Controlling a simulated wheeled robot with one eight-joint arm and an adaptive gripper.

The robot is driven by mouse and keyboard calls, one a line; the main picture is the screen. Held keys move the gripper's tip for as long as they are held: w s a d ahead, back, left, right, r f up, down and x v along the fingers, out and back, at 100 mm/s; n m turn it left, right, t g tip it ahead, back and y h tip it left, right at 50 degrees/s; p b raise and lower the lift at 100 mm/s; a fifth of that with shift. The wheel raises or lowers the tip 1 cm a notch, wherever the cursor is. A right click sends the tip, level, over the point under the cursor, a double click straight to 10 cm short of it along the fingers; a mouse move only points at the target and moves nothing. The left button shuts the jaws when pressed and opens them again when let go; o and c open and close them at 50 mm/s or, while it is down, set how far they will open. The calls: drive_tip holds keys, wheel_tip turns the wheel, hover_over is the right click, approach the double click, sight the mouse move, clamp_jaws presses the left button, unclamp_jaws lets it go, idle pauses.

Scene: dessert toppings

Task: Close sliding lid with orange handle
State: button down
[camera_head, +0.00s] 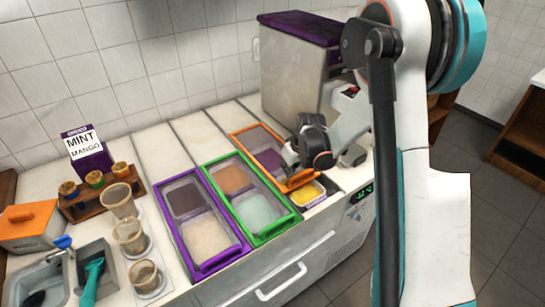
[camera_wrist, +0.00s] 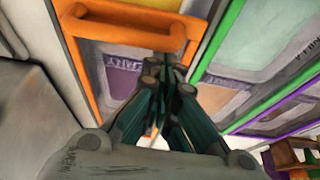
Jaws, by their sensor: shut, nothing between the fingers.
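The sliding lid with an orange frame (camera_head: 243,134) is at the right end of the row of topping bins. It is slid back, so a yellow topping (camera_head: 307,195) shows uncovered at the front. Its orange handle (camera_head: 303,180) is at the lid's front edge; in the wrist view the handle (camera_wrist: 125,32) is at the upper left. My gripper (camera_head: 290,158) is over the lid, behind the handle, and hides part of the glass. In the wrist view my gripper (camera_wrist: 167,62) is shut and empty, its fingertips beside the handle. I cannot tell whether they touch the lid.
A green-framed lid (camera_head: 210,162) and a purple-framed lid (camera_head: 162,200) lie to the left. A steel machine with a purple top (camera_head: 295,75) stands close behind my gripper. Cups (camera_head: 130,237) and a cone rack (camera_head: 105,195) stand further left. The counter's front edge is near.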

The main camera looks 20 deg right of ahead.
drive_tip(key=s+d, duration=0.1)
drive_tip(key=s, duration=0.3)
drive_tip(key=s+d+b, duration=0.1)
drive_tip(key=s, duration=0.3)
drive_tip(key=s+d, duration=0.1)
drive_tip(key=s, duration=0.2)
drive_tip(key=shift+s+d, duration=0.4)
